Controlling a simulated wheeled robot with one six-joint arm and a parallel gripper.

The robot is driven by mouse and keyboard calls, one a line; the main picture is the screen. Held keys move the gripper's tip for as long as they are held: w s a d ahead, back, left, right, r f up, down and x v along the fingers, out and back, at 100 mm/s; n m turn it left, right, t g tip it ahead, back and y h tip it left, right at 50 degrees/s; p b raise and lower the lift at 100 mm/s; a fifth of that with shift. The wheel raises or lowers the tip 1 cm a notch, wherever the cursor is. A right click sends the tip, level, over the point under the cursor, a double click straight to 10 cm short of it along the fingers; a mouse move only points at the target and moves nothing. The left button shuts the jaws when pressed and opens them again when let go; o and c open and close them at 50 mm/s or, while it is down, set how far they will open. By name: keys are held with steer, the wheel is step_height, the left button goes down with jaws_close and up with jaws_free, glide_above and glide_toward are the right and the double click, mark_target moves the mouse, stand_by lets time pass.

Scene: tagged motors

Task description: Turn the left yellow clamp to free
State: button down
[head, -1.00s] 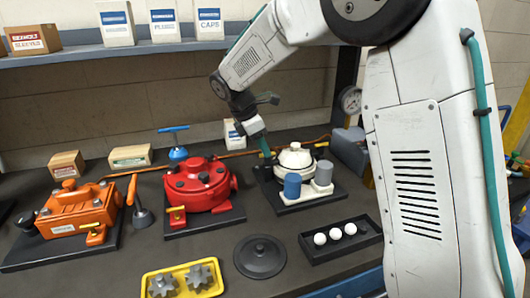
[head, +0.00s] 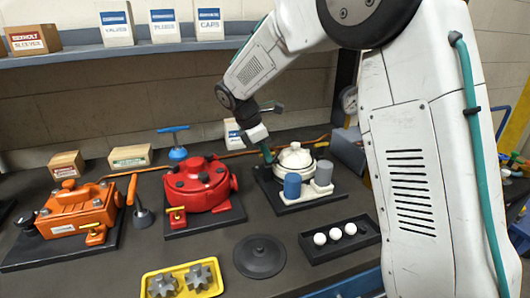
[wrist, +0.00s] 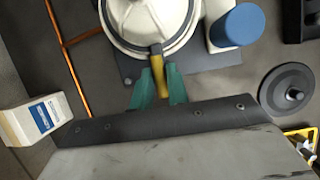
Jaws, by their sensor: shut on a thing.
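The white round motor housing (head: 295,157) stands on a dark base plate, with a blue cylinder (head: 292,186) and a grey one (head: 323,173) at its front. In the wrist view, a yellow clamp (wrist: 156,77) sticks out from the edge of the white housing (wrist: 150,22). My gripper (wrist: 157,88) has teal fingers, one on each side of this clamp, and is shut on it. In the head view, my gripper (head: 268,156) is at the left side of the white housing, and the held clamp is hidden there.
A red motor (head: 200,184) stands close to the left, and an orange one (head: 78,209) farther left. A black lid (head: 260,257) and a black tray (head: 341,240) with white balls lie in front. A yellow tray (head: 181,281) holds grey gears. A shelf (head: 130,54) runs behind.

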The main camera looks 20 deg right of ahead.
steer(key=m+g, duration=0.1)
steer(key=m, duration=0.3)
steer(key=shift+w+m+g, duration=0.15)
steer(key=shift+m+g, duration=0.25)
steer(key=m+g+y, duration=0.1)
steer(key=m, duration=0.3)
steer(key=shift+w+d+m, duration=0.1)
steer(key=shift+m, duration=0.2)
steer(key=m+g+y, duration=0.1)
steer(key=m, duration=0.3)
steer(key=shift+d+y, duration=0.1)
steer(key=shift+y, duration=0.3)
steer(key=shift+w+d+m+g+y, duration=0.15)
steer(key=shift+m+y, duration=0.25)
steer(key=shift+m, duration=0.65)
steer(key=shift+s+a+m+g+y, duration=0.15)
steer(key=shift+m+y, duration=0.25)
steer(key=shift+m, duration=0.65)
steer(key=shift+w+d, duration=0.1)
steer(key=c, duration=1.4)
jaws_free()
steer(key=shift+o, duration=0.2)
